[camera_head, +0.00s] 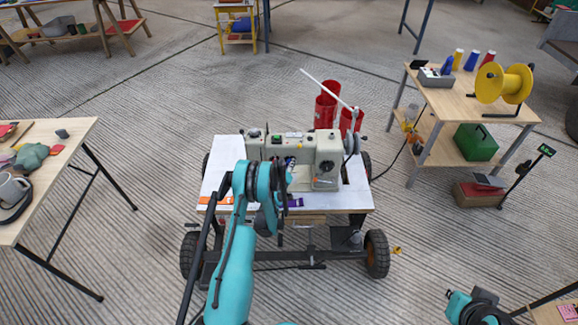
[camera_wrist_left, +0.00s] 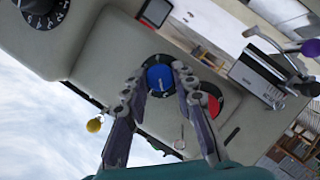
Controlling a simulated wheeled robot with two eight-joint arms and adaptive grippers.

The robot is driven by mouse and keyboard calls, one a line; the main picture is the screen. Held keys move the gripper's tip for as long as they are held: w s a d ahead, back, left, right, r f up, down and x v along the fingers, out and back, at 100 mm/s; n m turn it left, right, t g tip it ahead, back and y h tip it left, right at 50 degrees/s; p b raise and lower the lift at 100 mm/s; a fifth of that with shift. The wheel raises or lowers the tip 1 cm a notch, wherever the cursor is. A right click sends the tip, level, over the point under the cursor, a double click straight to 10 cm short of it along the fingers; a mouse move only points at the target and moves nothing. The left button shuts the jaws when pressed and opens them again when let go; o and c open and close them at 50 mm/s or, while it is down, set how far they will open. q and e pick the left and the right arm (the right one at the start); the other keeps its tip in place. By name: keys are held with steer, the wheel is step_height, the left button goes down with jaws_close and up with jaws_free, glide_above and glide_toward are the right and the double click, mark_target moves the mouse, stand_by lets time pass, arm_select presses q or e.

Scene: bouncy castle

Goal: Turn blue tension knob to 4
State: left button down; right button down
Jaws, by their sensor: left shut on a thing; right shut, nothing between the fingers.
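A sewing machine (camera_head: 295,148) stands on a white-topped wheeled table. In the left wrist view the blue tension knob (camera_wrist_left: 160,76) sits on the machine's pale body. My left gripper (camera_wrist_left: 160,72) has one finger on each side of the knob and is shut on it. The knob's numbers cannot be read, as the fingers and the angle hide much of the dial. In the head view my left arm hides most of that spot. My right gripper (camera_head: 455,297) shows low at the right, far from the machine, shut and empty.
In the left wrist view a red knob (camera_wrist_left: 211,104) sits just right of the blue one, and a black numbered dial (camera_wrist_left: 45,10) is at upper left. A wooden table with a yellow spool (camera_head: 492,84) stands at right.

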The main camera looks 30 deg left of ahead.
arm_select(q)
steer(key=shift+w+d+m+g+y, duration=0.1)
steer(key=shift+m+g+y, duration=0.85)
steer(key=shift+m, duration=1.05)
steer(key=shift+w+d+m+g+y, duration=0.15)
steer(key=shift+m+g+y, duration=0.3)
steer(key=shift+m+y, duration=1.25)
steer(key=shift+d+m+g+y, duration=0.1)
steer(key=shift+m+g+y, duration=0.7)
steer(key=shift+m, duration=1.5)
steer(key=c, duration=1.2)
jaws_free()
